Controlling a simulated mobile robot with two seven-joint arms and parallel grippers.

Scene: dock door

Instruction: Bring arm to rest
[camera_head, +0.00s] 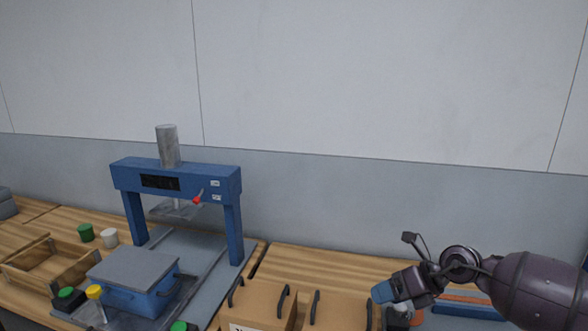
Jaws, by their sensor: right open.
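My right gripper (385,292) shows at the lower right of the head view, with its arm coming in from the right. Its blue fingertips point left, above the wooden bench near the cardboard-coloured boxes. It is open, and nothing shows between its fingers. A small red-and-white item lies partly hidden below it. My left gripper is not in the head view.
A blue press (177,178) with a red-handled lever stands on the bench at left. A blue box with a grey lid (134,268) sits before it. An open wooden tray (45,262) is farther left. Tan boxes with black handles (262,301) stand at the front centre.

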